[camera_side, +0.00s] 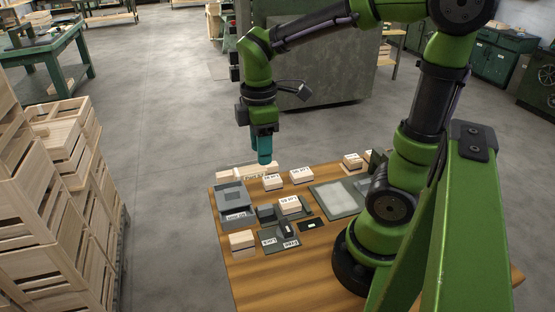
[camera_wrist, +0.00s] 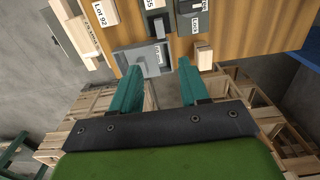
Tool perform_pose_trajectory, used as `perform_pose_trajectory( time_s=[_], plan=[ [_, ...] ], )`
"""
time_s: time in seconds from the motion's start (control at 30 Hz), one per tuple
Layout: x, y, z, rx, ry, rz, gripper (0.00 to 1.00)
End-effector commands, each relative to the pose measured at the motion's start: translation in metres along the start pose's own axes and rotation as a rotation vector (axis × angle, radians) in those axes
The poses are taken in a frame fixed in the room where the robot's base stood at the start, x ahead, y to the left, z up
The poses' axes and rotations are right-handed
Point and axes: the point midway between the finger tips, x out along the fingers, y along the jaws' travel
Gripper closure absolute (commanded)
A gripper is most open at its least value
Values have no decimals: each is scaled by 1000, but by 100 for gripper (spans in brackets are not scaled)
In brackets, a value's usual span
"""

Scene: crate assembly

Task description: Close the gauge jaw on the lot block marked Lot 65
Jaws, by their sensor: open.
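My gripper (camera_side: 264,159) is above the far left part of the wooden table, apart from everything. In the wrist view my gripper (camera_wrist: 155,72) shows two teal fingers spread with nothing between them. A pale block (camera_side: 290,204) rests on the dark gauge (camera_side: 268,213) at the table's left middle. Its label looks like Lot 65 but is small. In the wrist view this block (camera_wrist: 151,4) is cut by the top edge. A dark lever piece (camera_side: 285,228) stands on a plate near labels that look like LOCK and FREE. I cannot tell whether the jaw touches the block.
A grey stepped box (camera_side: 236,205) stands at the table's left edge. A plain pale block (camera_side: 242,241) is nearer. Other labelled blocks lie at the back, one marked Lot 92 (camera_wrist: 102,12). A light-topped plate (camera_side: 341,197) lies right. Wooden crates (camera_side: 62,190) stand left of the table.

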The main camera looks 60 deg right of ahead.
Motion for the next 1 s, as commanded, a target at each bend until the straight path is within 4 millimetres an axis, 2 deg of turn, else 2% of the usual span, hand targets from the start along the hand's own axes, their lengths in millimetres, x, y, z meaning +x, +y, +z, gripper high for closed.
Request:
perform_pose_trajectory(
  time_s=[0.17, 0.7, 0.83, 1.0],
  plan=[
    [17, -1, 0, -14, -3, -4, 55],
    [131, -1, 0, -11, -2, -6, 55],
    [151, -1, 0, -9, -1, -5, 55],
    [165, -1, 0, -10, 2, -2, 55]
  ],
)
